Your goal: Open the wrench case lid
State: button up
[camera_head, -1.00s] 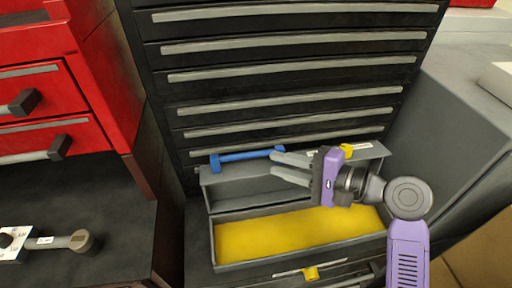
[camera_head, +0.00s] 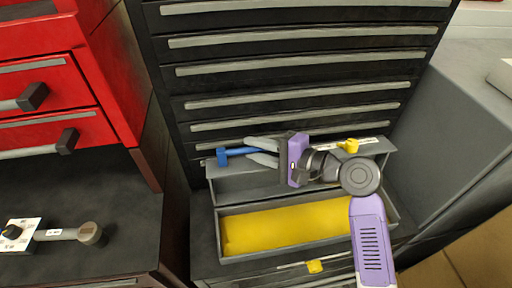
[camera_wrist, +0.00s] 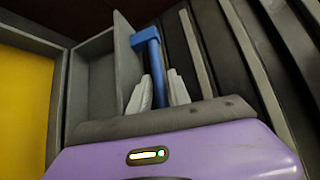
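The wrench case (camera_head: 222,248) is a long grey box with a yellow lining, on top of a drawer unit. Its grey lid (camera_head: 230,184) stands raised at the back, near the black drawer fronts. A blue bar (camera_head: 237,152) with a cross end lies along the lid's top edge; it also shows in the wrist view (camera_wrist: 155,62). My gripper (camera_head: 250,149) is at the lid's top. Its two grey fingers are apart, one on each side of the blue bar. Whether they touch it is hard to see. The lid's middle is partly hidden by my gripper.
Black drawers (camera_head: 300,88) rise close behind the lid. A red drawer cabinet (camera_head: 50,90) stands at left, and a hammer-like tool (camera_head: 75,234) lies on the dark surface below it. A grey block (camera_head: 455,130) stands at right. Yellow clips (camera_head: 315,266) sit on the case front and lid.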

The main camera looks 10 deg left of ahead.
jog(key=shift+c, duration=0.4)
grip_shut()
jog(key=shift+s, duration=0.1)
dwell(0.8)
